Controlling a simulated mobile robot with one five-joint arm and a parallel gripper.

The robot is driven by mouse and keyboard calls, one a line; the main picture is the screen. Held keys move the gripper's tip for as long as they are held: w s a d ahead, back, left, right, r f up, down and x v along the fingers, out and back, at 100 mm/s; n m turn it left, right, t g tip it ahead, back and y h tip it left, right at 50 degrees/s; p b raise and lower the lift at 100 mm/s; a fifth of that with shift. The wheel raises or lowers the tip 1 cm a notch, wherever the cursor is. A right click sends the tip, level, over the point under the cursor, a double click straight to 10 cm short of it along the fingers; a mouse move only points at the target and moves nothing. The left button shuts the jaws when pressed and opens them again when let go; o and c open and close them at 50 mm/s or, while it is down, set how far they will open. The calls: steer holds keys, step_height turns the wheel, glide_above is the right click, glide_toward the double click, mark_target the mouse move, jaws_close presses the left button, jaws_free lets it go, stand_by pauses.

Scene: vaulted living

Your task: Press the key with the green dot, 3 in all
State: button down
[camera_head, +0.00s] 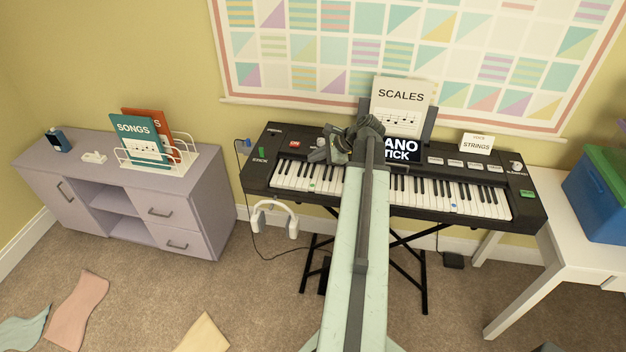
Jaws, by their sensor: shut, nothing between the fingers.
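A black electronic keyboard (520,212) stands on a dark crossed stand against the wall. A small green dot (312,185) marks a white key left of the middle. A blue dot (453,205) marks a white key farther right. My gripper (318,156) is shut and empty, over the rear left part of the keyboard, behind the green-dot key in the picture. I cannot tell its height above the keys. My arm runs up the middle of the view and hides some central keys.
White headphones (273,218) hang at the keyboard's front left. A SCALES sheet (401,104) and a STRINGS card (477,143) stand at its back. A lilac cabinet (205,205) is at left; a white table (560,240) with a blue bin (598,200) is at right.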

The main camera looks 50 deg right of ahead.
mark_target(315, 186)
steer(key=shift+f, duration=0.1)
step_height(315, 186, down, 9)
steer(key=b, duration=0.9)
stand_by(1.8)
steer(key=shift+s+f+b, duration=0.1)
steer(key=shift+f+b, duration=0.15)
steer(key=shift+b, duration=0.15)
steer(key=shift+f+b, duration=0.6)
stand_by(0.5)
steer(key=shift+r, duration=0.1)
steer(key=shift+r+p, duration=0.95)
steer(key=shift+p, duration=0.1)
